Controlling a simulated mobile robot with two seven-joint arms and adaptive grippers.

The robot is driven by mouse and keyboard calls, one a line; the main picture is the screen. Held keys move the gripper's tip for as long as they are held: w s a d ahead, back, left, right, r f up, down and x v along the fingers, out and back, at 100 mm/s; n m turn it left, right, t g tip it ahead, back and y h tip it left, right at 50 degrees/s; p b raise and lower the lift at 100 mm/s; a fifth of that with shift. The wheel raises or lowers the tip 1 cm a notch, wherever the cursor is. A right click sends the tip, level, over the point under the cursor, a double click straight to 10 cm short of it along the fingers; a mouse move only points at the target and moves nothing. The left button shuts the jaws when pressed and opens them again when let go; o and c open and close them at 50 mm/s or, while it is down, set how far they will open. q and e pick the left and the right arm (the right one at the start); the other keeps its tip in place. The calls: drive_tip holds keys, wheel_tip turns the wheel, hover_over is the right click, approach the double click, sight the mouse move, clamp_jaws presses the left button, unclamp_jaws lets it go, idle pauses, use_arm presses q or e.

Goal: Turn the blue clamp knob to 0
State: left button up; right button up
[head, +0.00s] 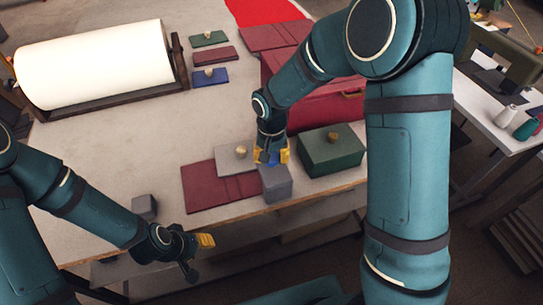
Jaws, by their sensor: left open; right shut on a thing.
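The blue clamp knob (264,158) sits on top of a grey clamp block (276,184) near the table's front edge. My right gripper (271,156) comes down from above and its yellow fingers are shut around the knob, hiding most of it. The knob's pointer and any number marks are too small or hidden to read. My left gripper (200,248) is open and empty, in front of the table's front edge and well to the left of the knob.
A grey block with a brass knob (235,158) and a dark red cover (213,187) lie left of the clamp. A green box (331,152) stands close on its right. A smaller grey block (145,206) sits at the front left edge. A white roll (90,63) lies at the back left.

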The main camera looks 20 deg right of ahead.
drive_tip(key=n, duration=0.4)
drive_tip(key=shift+n+b, duration=0.3)
drive_tip(key=n, duration=0.4)
drive_tip(key=shift+n, duration=0.3)
drive_tip(key=n, duration=0.3)
drive_tip(key=shift+n, duration=0.3)
drive_tip(key=n, duration=0.4)
drive_tip(key=shift+n+p, duration=0.3)
drive_tip(key=shift+p, duration=0.05)
drive_tip(key=shift+s, duration=0.1)
drive_tip(key=o, duration=1.2)
wheel_tip(320, 180, up, 12)
